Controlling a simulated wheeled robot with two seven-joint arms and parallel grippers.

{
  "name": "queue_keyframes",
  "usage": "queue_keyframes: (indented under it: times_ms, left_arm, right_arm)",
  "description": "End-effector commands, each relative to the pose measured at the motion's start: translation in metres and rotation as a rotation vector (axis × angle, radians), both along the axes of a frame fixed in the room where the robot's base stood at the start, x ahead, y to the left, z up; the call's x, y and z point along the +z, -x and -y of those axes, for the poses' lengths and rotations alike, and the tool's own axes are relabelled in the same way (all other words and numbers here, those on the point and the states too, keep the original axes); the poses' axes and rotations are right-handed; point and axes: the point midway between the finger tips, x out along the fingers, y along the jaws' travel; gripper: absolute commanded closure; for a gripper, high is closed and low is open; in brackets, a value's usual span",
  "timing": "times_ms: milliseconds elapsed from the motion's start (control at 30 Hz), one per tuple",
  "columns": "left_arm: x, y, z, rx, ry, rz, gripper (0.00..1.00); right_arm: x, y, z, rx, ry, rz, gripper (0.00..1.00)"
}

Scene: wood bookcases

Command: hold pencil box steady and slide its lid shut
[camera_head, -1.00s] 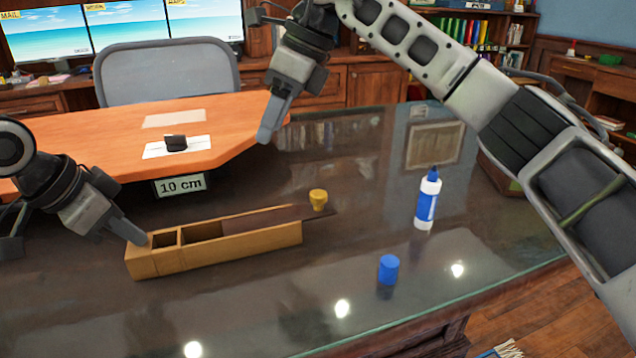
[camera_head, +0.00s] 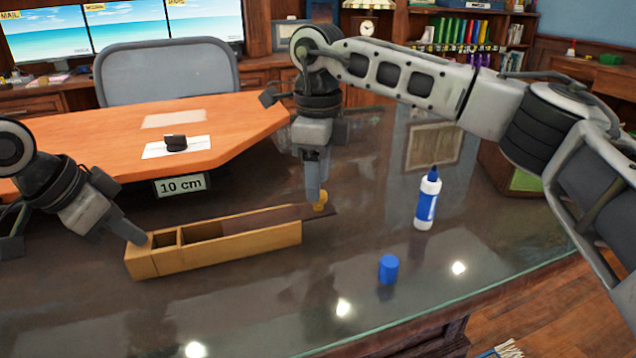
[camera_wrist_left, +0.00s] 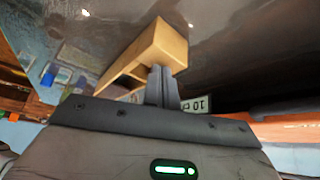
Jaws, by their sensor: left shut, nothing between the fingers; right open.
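The wooden pencil box (camera_head: 220,253) lies on the dark glossy desk, its left compartments uncovered. Its dark brown lid (camera_head: 270,217) covers the right part and sticks out past the right end. A yellow knob (camera_head: 321,203) appears to stand on the lid's outer end. My left gripper (camera_head: 140,241) is shut and empty, its tips at the box's left end; contact is unclear. The left wrist view shows the box (camera_wrist_left: 158,45) just beyond the closed fingers (camera_wrist_left: 161,85). My right gripper (camera_head: 314,198) is open, pointing down at the knob and partly hiding it.
A blue-and-white bottle (camera_head: 428,200) and a blue cylinder (camera_head: 389,269) stand on the desk to the right. A "10 cm" sign (camera_head: 181,185) is behind the box. The desk's glass edge (camera_head: 470,297) runs along the front right. The desk before the box is clear.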

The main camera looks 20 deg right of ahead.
Motion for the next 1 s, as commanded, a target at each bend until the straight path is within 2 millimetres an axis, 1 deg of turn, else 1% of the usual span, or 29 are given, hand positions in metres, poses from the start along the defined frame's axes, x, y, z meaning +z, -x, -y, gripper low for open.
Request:
queue_keyframes:
  times_ms: [33,133,233,467,500,567,600,667,767,833,1000]
  left_arm:
    - [-0.008,0.001,-0.002,0.001,-0.011,-0.013,1.0]
    - [-0.008,0.001,-0.002,0.001,-0.011,-0.013,1.0]
    - [-0.008,0.001,-0.002,0.001,-0.011,-0.013,1.0]
    - [-0.008,0.001,-0.002,0.001,-0.011,-0.013,1.0]
    - [-0.008,0.001,-0.002,0.001,-0.011,-0.013,1.0]
    - [-0.008,0.001,-0.002,0.001,-0.011,-0.013,1.0]
    - [-0.008,0.001,-0.002,0.001,-0.011,-0.013,1.0]
    - [-0.008,0.001,-0.002,0.001,-0.011,-0.013,1.0]
    - [-0.008,0.001,-0.002,0.001,-0.011,-0.013,1.0]
    - [-0.008,0.001,-0.002,0.001,-0.011,-0.013,1.0]
    - [-0.007,0.001,-0.002,0.001,-0.011,-0.013,1.0]
  right_arm:
    - [-0.007,0.0,0.0,0.0,-0.001,-0.001,0.51]
    - [-0.015,0.0,0.0,0.0,-0.001,0.0,0.51]
    - [-0.018,0.0,0.0,0.0,-0.002,0.001,0.51]
    - [-0.018,0.0,0.0,0.0,-0.002,0.001,0.51]
    - [-0.018,0.0,0.0,0.0,-0.002,0.001,0.57]
    - [-0.018,0.0,0.0,0.0,-0.002,0.001,0.74]
    - [-0.018,0.0,0.0,0.0,-0.002,0.001,0.85]
    - [-0.018,0.0,0.0,0.001,-0.002,0.001,1.0]
    - [-0.018,0.0,-0.001,0.001,-0.002,0.001,1.0]
    - [-0.018,0.0,-0.007,0.004,-0.002,0.001,1.0]
    - [-0.019,0.001,-0.042,0.006,-0.001,0.001,1.0]
